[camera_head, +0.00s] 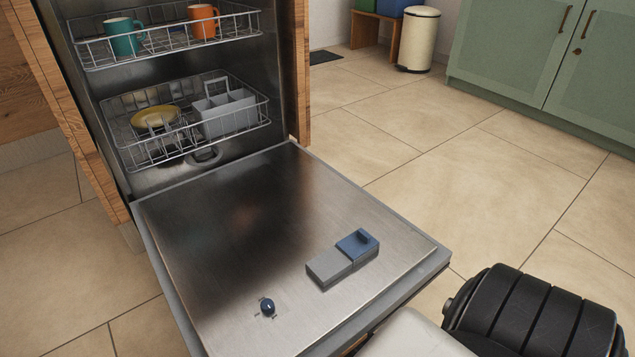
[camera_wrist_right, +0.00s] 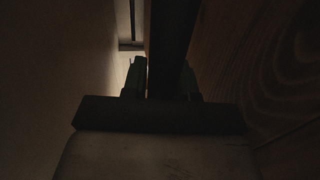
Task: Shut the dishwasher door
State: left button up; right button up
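The dishwasher (camera_head: 85,95) has its door (camera_head: 240,215) hinged down and lying about flat, with its steel inner face up. My right arm comes in at the bottom right and passes below the door's front edge, so my right gripper is hidden in the head view. In the dark right wrist view, the fingers of my right gripper (camera_wrist_right: 163,80) stand apart on either side of a dark bar (camera_wrist_right: 170,45). A wood surface, perhaps the door's outer face, lies along the right. I cannot tell whether the fingers press on the bar. My left gripper is not in view.
The upper rack (camera_head: 165,40) holds a teal mug and an orange mug. The lower rack (camera_head: 150,150) holds a yellow dish and a grey cutlery basket. Both racks appear inside the dishwasher. Tiled floor lies clear to the right, before green cabinets (camera_head: 510,50) and a cream bin (camera_head: 418,40).

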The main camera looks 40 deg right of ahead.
grip_shut()
